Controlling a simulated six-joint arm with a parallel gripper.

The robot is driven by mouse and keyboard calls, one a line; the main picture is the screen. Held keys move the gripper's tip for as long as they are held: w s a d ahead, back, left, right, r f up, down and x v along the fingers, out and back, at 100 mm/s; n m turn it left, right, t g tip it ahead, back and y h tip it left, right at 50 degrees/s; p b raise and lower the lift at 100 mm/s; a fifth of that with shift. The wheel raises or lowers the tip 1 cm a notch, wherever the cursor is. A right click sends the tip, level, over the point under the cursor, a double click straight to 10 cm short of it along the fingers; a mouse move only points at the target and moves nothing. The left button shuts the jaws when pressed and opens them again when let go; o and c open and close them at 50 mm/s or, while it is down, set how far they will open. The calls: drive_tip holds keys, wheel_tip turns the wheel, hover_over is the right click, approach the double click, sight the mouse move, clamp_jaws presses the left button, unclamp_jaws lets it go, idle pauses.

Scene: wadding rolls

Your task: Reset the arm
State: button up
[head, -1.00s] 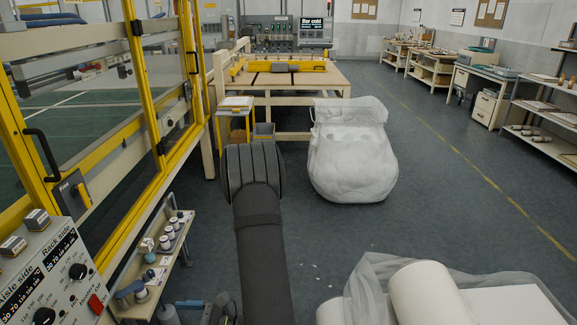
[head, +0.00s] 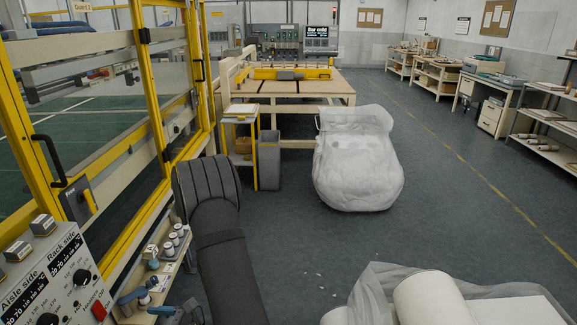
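My dark sleeved arm (head: 225,255) rises from the bottom edge, left of the middle, and bends at a ribbed black joint (head: 207,185). My gripper does not show in the head view, so I cannot see its fingers or whether it holds anything. The ribbed joint overlaps the right end of a small low shelf and stands in front of the floor by the yellow-framed machine.
A yellow-framed guard (head: 165,100) and a control panel (head: 45,275) stand at left. A low shelf (head: 165,290) holds small jars. A grey bin (head: 268,160) and a wrapped white bundle (head: 358,165) stand beyond. White rolls (head: 428,300) lie front right. Open floor (head: 450,215) lies between.

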drive_tip(key=d, duration=0.8)
drive_tip(key=n, duration=1.4)
approach(87, 277)
wheel_tip(87, 277, down, 3)
drive_tip(key=s+d, duration=0.1)
drive_tip(key=a+r+n, duration=0.1)
drive_tip(key=a, duration=0.2)
drive_tip(key=a+r+n, duration=0.1)
drive_tip(key=a+n, duration=0.1)
drive_tip(key=a, duration=0.2)
drive_tip(key=w+a+r+n, duration=0.1)
drive_tip(key=a, duration=0.2)
drive_tip(key=shift+a, duration=0.3)
drive_tip(key=shift+n, duration=1.3)
drive_tip(key=shift+d, duration=0.1)
